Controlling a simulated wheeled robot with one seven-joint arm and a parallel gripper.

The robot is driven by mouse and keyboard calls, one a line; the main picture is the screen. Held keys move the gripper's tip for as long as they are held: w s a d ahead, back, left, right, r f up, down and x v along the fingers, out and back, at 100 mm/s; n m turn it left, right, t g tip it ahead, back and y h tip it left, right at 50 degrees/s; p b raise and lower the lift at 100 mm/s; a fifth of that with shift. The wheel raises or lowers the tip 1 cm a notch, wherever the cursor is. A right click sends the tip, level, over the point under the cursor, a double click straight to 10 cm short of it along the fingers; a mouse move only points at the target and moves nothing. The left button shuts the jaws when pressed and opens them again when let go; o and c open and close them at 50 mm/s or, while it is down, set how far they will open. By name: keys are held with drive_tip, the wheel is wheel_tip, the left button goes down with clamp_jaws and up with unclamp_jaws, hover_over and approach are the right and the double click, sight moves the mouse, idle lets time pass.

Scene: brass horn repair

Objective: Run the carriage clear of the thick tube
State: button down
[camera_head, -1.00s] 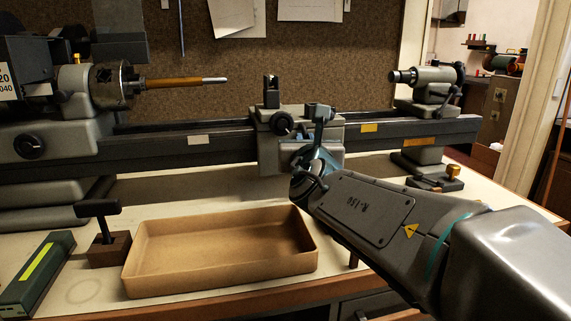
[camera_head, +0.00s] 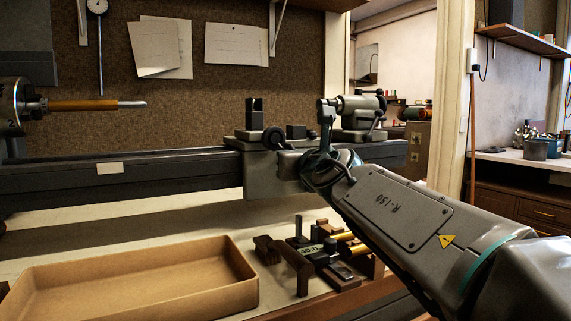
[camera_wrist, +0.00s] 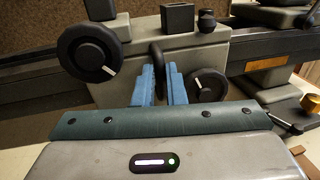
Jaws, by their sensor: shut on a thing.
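The carriage (camera_head: 262,177) sits on the lathe bed, its dark upright post (camera_head: 254,113) standing well right of the tube. The thick tube (camera_head: 85,105), brass-coloured with a slimmer silver rod end (camera_head: 132,104), sticks out rightward from the headstock at the left edge. A clear gap separates rod end and post. My gripper (camera_head: 318,170) is at the carriage's front right. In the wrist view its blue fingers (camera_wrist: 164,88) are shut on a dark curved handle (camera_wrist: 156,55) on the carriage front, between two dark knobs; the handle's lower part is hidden.
The tailstock (camera_head: 360,118) stands on the bed close behind and right of the carriage. A tan tray (camera_head: 130,285) and several dark blocks with brass rods (camera_head: 335,255) lie on the bench below. Bare bed (camera_head: 190,165) lies left of the carriage.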

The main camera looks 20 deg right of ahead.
drive_tip(key=shift+d, duration=0.15)
drive_tip(key=c, duration=1.5)
unclamp_jaws()
drive_tip(key=shift+r, duration=0.15)
